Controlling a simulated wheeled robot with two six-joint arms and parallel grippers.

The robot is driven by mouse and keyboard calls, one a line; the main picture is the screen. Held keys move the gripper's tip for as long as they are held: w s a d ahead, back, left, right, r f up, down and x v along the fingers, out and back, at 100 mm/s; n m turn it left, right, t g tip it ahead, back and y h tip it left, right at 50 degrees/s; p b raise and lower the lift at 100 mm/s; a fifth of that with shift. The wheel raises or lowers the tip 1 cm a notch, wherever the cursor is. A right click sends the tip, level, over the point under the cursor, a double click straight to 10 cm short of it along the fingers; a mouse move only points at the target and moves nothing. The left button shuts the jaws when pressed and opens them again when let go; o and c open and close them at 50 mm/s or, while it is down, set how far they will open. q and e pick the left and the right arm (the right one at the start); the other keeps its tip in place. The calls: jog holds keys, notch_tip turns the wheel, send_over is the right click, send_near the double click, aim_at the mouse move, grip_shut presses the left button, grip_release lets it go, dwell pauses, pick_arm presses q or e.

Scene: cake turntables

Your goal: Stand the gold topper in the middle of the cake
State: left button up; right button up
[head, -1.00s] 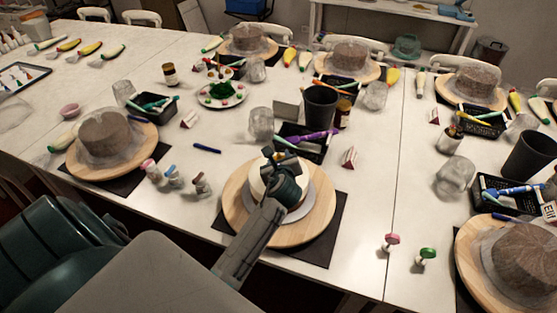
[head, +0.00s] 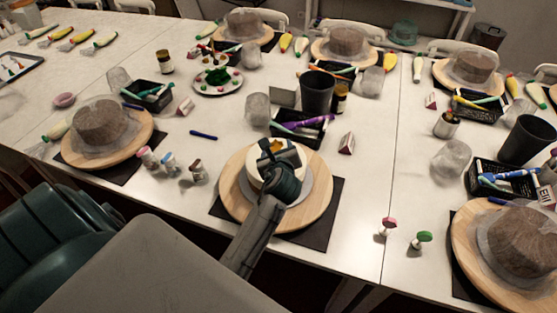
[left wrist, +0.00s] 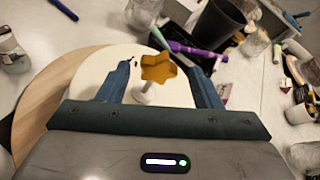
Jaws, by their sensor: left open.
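The gold star topper (left wrist: 158,68) stands on its white stem on top of the white cake (left wrist: 97,70). In the head view the gold topper (head: 277,146) shows between the fingers of my left gripper (head: 278,153), over the cake (head: 254,170). My left gripper (left wrist: 160,85) is open, with one finger on each side of the topper and gaps between. The stem's foot meets the cake top near its middle; the gripper body hides the near part of the cake. The cake sits on a round wooden turntable (head: 312,205). My right gripper is not in view.
A black cup (head: 317,92) and a black tray of pens (head: 308,138) stand behind the turntable. Small stamp-like pieces with pink, blue and brown tops (head: 168,162) stand to the left. Pink (head: 388,224) and green (head: 423,238) ones stand at the right front.

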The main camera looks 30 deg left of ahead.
pick_arm(q)
jog(key=v, duration=0.6)
jog(key=shift+s+d+b, duration=0.25)
jog(key=shift+d+b, duration=0.05)
jog(key=shift+b, duration=0.1)
jog(key=shift+s+d+r, duration=0.2)
jog(key=shift+s+r, duration=0.1)
jog(key=shift+s, duration=0.15)
